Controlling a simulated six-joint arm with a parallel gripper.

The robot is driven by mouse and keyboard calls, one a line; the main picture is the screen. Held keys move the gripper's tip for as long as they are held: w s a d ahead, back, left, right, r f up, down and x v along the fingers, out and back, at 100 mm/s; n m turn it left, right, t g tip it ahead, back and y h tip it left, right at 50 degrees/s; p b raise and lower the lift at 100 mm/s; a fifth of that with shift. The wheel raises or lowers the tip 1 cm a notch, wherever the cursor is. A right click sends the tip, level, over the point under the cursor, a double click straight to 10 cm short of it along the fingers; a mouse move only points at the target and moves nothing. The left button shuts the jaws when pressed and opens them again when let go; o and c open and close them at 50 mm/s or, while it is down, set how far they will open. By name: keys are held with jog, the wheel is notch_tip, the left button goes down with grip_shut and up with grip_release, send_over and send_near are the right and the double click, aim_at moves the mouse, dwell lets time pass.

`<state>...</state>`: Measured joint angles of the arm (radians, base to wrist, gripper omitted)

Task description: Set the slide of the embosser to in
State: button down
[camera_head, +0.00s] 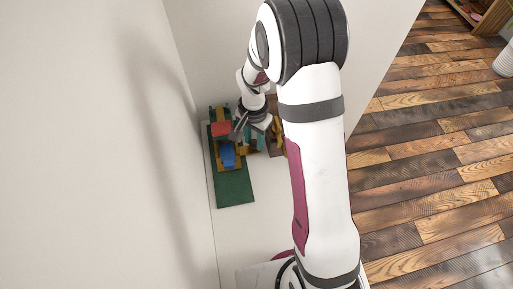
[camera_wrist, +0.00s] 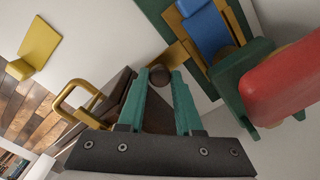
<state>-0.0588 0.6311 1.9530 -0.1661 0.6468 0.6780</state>
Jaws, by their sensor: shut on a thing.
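The embosser has a dark green base (camera_head: 235,190), a tan frame, a blue part (camera_head: 228,155) and a red block (camera_head: 221,128). In the wrist view the blue part (camera_wrist: 205,30) is at the top and the red block (camera_wrist: 285,80) at the right. A dark round knob (camera_wrist: 159,75) sits at the end of a tan bar (camera_wrist: 181,53) reaching out from the embosser's side, seemingly its slide. My gripper (camera_wrist: 160,78), with teal fingers, is shut on this knob. In the head view my gripper (camera_head: 240,130) is at the embosser's right side. How far the slide is in cannot be told.
A brown thing with a yellow handle (camera_wrist: 78,98) stands close beside my fingers. A separate yellow piece (camera_wrist: 38,45) is farther left. A white wall is close to the embosser's left in the head view. Plank floor (camera_head: 430,180) lies to the right.

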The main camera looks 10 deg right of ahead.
jog(key=shift+w, duration=0.9)
jog(key=c, duration=0.6)
grip_release()
jog(key=shift+s, duration=0.1)
